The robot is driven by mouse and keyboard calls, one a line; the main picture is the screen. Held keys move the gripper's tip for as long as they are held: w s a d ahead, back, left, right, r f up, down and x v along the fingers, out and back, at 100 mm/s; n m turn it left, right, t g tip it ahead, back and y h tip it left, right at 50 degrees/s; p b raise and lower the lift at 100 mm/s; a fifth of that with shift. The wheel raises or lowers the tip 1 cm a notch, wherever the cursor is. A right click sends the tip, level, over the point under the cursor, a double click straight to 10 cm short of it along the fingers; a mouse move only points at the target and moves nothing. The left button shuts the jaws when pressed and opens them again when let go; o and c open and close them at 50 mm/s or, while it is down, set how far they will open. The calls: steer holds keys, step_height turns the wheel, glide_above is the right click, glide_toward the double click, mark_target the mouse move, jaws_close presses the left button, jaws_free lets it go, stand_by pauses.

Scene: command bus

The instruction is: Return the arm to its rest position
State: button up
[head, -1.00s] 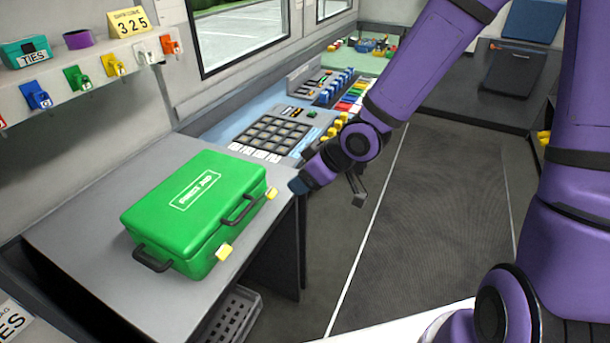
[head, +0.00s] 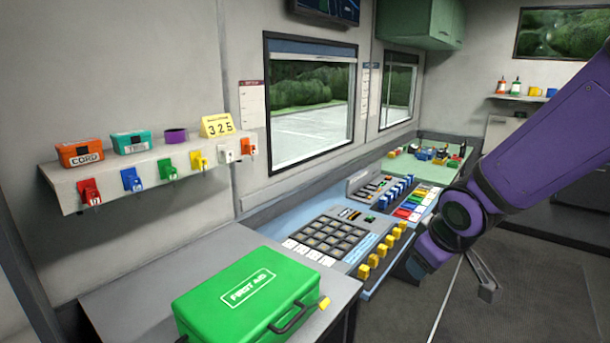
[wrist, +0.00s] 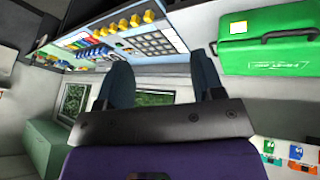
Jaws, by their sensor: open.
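My purple arm (head: 540,150) reaches in from the right side of the head view. My gripper shows in the wrist view (wrist: 163,85) with its two dark fingers apart and nothing between them. In the head view the wrist end of the arm is in front of the console's right side, over the aisle; the fingertips are hard to make out there. The gripper is clear of the green first aid case (head: 245,300), which lies closed on the grey counter (head: 130,285). The case also shows in the wrist view (wrist: 265,40).
The console (head: 340,235) with black keys and yellow knobs runs along the wall beside the arm. A wall shelf (head: 70,190) holds boxes, a 325 sign and several coloured hanging tags. The dark aisle floor (head: 540,290) is open at the right.

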steer(key=s+d+r+m, duration=0.3)
steer(key=s+r, duration=0.4)
steer(key=s, duration=0.2)
steer(key=s+d+r+m, duration=0.3)
steer(key=s+d+r, duration=0.1)
steer(key=s+r, duration=0.3)
steer(key=shift+s+d+r+m+g, duration=0.15)
steer(key=shift+s+r+m+g, duration=0.2)
steer(key=shift+s, duration=0.6)
